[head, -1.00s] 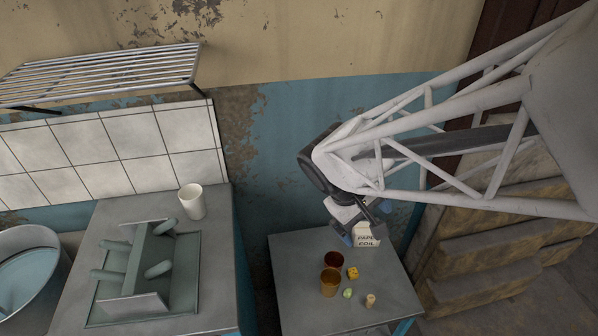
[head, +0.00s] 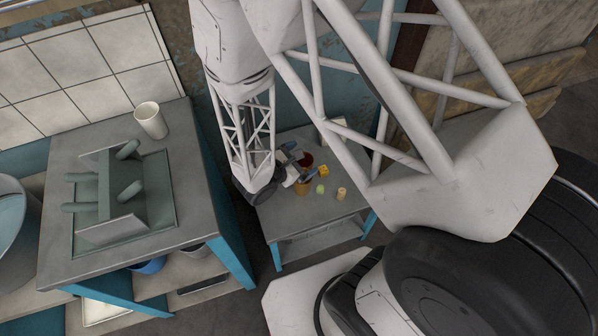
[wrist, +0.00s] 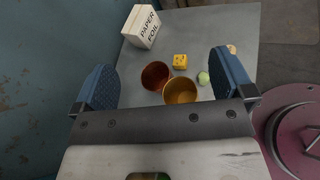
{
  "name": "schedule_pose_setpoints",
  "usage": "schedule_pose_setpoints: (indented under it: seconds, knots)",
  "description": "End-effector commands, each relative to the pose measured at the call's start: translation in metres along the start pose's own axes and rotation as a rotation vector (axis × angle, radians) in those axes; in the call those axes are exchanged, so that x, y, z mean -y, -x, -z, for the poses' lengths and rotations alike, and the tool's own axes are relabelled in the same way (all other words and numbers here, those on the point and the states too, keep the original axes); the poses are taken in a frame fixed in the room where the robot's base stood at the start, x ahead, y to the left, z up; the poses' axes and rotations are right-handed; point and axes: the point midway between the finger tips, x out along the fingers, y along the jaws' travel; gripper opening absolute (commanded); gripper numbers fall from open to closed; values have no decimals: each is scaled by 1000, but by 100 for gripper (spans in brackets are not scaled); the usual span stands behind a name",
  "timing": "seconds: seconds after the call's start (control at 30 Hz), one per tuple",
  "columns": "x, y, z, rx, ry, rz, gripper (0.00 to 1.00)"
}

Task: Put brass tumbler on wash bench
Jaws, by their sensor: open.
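The brass tumbler (wrist: 180,91), a golden open cup, stands upright on a small grey table (head: 330,211). In the wrist view it lies between the two blue fingers of my gripper (wrist: 164,82), which is open and empty, with the gripper's body hiding its lower part. A darker copper-coloured tumbler (wrist: 156,75) stands close beside it, also within the span of the fingers. In the head view the brass tumbler (head: 303,188) is partly covered by my gripper (head: 291,170). The bench on the left, seemingly the wash bench (head: 190,235), has a grey top and blue sides.
A white "paper foil" box (wrist: 141,27), a yellow cube (wrist: 180,61), a green item (wrist: 203,78) and a small beige item (head: 341,194) share the small table. A drying rack (head: 103,210) and white cup (head: 151,119) stand on the bench, whose front right corner is bare.

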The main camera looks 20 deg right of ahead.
Motion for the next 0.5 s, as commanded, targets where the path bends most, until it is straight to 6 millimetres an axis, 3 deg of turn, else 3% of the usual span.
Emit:
schedule_pose_setpoints:
  seconds: [0.1,0.23,0.4,0.5]
  knots:
    - [12,-4,46,-3,132,-117,99]
    - [27,-5,86,-15,247,-229,99]
    - [42,-5,120,-30,338,-325,99]
    - [45,-4,128,-36,361,-352,99]
